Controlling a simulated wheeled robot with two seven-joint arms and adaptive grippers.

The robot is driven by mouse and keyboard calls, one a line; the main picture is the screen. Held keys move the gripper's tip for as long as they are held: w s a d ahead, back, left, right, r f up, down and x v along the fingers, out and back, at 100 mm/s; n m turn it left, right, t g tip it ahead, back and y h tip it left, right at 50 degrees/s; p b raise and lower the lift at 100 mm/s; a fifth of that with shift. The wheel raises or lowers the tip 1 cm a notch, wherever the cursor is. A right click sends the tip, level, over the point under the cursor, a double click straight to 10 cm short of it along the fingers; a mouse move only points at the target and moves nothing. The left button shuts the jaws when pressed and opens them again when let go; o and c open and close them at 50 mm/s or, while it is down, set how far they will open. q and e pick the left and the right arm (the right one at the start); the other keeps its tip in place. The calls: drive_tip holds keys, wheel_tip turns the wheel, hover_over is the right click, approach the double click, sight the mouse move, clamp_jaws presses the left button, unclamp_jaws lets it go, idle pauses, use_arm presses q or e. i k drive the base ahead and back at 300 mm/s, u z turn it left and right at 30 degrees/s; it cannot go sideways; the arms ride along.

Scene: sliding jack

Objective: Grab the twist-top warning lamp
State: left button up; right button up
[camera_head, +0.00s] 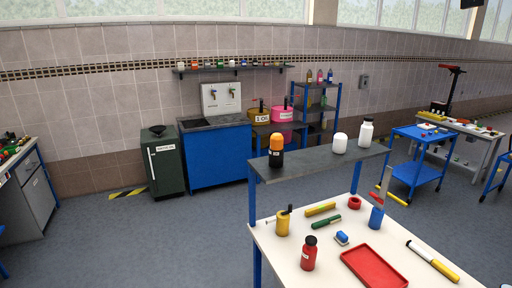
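A small upright object with an orange top and a black body (276,151) stands at the left end of the grey raised shelf (310,162) above the white workbench. It looks like the warning lamp, though it is too small to make out its twist top. A pale label shows on its body. Nothing stands in front of it. Neither of my grippers is in view.
A white rounded object (339,143) and a white bottle (366,133) share the shelf. Below, the white bench (330,272) holds a red tray (374,268), a red bottle (309,254) and several tools. Open floor (180,245) lies left of the bench.

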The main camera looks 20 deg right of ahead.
sight(276, 158)
drive_tip(key=i, duration=2.85)
drive_tip(key=z, duration=0.25)
